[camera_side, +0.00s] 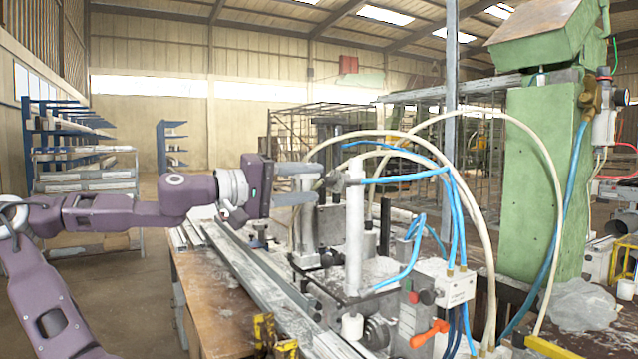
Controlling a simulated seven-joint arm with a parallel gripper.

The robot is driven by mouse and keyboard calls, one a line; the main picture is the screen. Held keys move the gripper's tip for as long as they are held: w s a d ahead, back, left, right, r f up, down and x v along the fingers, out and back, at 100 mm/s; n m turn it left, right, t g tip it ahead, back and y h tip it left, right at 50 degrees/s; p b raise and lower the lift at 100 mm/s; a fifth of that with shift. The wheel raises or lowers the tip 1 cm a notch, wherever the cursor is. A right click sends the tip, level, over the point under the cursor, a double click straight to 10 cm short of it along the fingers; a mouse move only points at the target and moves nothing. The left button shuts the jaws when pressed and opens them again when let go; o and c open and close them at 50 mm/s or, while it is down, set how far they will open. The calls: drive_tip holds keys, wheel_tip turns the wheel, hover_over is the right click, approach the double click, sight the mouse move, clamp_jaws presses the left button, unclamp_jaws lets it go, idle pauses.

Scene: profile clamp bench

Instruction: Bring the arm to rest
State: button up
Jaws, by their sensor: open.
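My arm reaches in from the left, with purple links bent at the elbow and the wrist roughly level. My gripper (305,184) points right, with its two grey fingers apart, one above the other. I see nothing held between the fingers. The fingertips are close to the upper part of the profile clamp (354,235) in the picture. I cannot tell whether they touch it.
Long metal profiles (262,285) lie on the bench (215,300) below my gripper. Blue and cream hoses (410,174) loop over the clamp. A green machine column (530,190) stands at right. The space above my wrist is clear.

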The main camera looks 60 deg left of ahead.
drive_tip(key=s, duration=0.4)
idle(0.3)
drive_tip(key=s+d+f+m+g+h, duration=0.25)
drive_tip(key=d+f+m, duration=0.2)
drive_tip(key=d, duration=0.45)
drive_tip(key=s+d+f+m+g+h, duration=0.1)
drive_tip(key=s+d+f+m+g, duration=0.25)
drive_tip(key=d+m, duration=0.4)
drive_tip(key=s+d+f+m+g+y, duration=0.1)
drive_tip(key=s+d+f+g, duration=0.1)
drive_tip(key=f, duration=0.4)
drive_tip(key=s+d+f+m+g+y, duration=0.1)
drive_tip(key=s+d+f+g+y, duration=0.1)
drive_tip(key=s+f, duration=0.4)
drive_tip(key=shift+s+d+f+g, duration=0.2)
drive_tip(key=shift+d+f+g, duration=0.55)
drive_tip(key=shift+g, duration=0.45)
drive_tip(key=shift+r+y, duration=0.1)
drive_tip(key=shift+y, duration=0.15)
